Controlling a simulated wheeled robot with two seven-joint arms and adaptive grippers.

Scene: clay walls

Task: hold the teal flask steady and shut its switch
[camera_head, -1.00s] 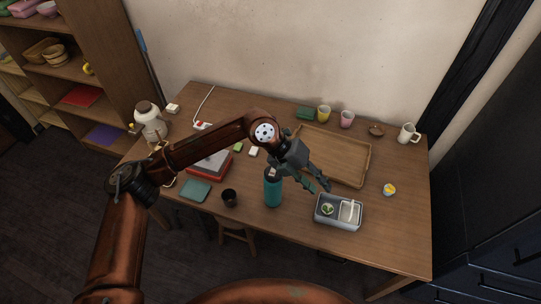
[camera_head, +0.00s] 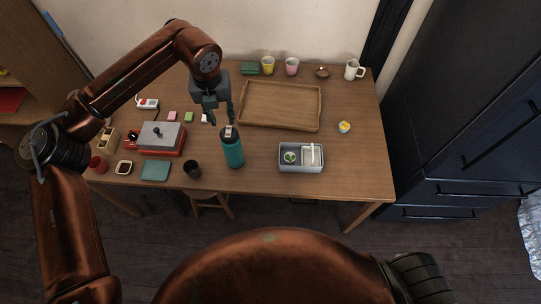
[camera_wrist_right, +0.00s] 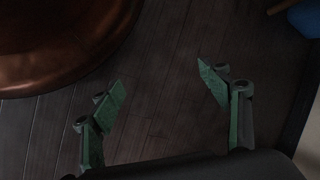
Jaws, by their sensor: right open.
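The teal flask (camera_head: 232,152) stands upright near the front edge of the wooden table, with a dark lid and a small pale switch (camera_head: 228,131) on top. My left gripper (camera_head: 221,116) is just above and behind the lid, fingers pointing down and spread apart. I cannot tell whether a fingertip touches the lid. My right gripper (camera_wrist_right: 160,76) is open and empty over the dark floor in the right wrist view.
A dark cup (camera_head: 192,169) stands left of the flask, and a grey box (camera_head: 301,170) with small items is to its right. A wooden tray (camera_head: 280,127) lies behind. A red-based device (camera_head: 161,140) stands farther left. The table's right side is mostly clear.

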